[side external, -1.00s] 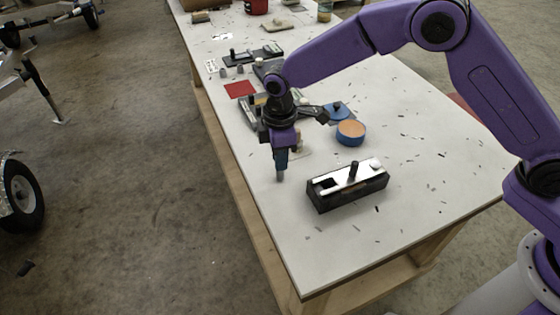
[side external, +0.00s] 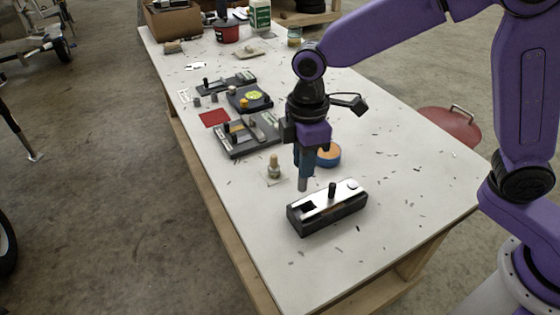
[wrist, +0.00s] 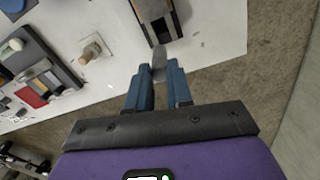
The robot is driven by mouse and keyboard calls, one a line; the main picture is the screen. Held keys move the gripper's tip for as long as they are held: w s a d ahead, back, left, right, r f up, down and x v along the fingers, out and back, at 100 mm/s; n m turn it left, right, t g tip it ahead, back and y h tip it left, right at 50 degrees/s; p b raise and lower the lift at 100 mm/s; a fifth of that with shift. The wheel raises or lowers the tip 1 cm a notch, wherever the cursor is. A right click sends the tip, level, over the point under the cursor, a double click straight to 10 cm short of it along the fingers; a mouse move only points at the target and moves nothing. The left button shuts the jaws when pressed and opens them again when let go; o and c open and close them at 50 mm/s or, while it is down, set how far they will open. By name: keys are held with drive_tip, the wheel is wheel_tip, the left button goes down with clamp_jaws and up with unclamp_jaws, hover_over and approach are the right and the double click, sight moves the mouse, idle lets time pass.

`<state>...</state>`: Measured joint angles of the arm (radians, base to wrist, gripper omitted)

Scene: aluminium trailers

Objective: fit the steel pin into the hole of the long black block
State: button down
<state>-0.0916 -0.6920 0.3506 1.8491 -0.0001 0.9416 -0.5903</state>
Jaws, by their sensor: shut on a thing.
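The long black block (side external: 330,215) lies on the table near its front, with a pale metal plate on top. A dark square opening shows at its left end, a black peg stands near its middle and a white knob sits at its right end. In the wrist view, part of the block (wrist: 178,27) shows at the top edge. My gripper (side external: 303,170) is shut on the steel pin (side external: 303,184), which hangs upright below the fingertips. The pin (wrist: 159,64) also shows between the fingers in the wrist view. It appears just behind and above the block's left part; the exact gap is unclear.
A brass-coloured knobbed part (side external: 273,168) stands left of my gripper. An orange-topped blue tin (side external: 329,156) is behind it. Black fixtures (side external: 245,137) and a red square (side external: 214,118) lie farther back.

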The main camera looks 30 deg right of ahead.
drive_tip(key=f+n, duration=0.1)
drive_tip(key=f, duration=0.2)
drive_tip(key=d+f+n, duration=0.1)
drive_tip(key=f+n, duration=0.1)
drive_tip(key=f, duration=0.1)
drive_tip(key=f+n, duration=0.1)
drive_tip(key=f, duration=0.3)
drive_tip(key=shift+s+d+f, duration=0.1)
drive_tip(key=shift+s+d, duration=0.15)
drive_tip(key=shift+s, duration=0.1)
idle(0.4)
drive_tip(key=shift+f, duration=0.1)
drive_tip(key=c, duration=1)
unclamp_jaws()
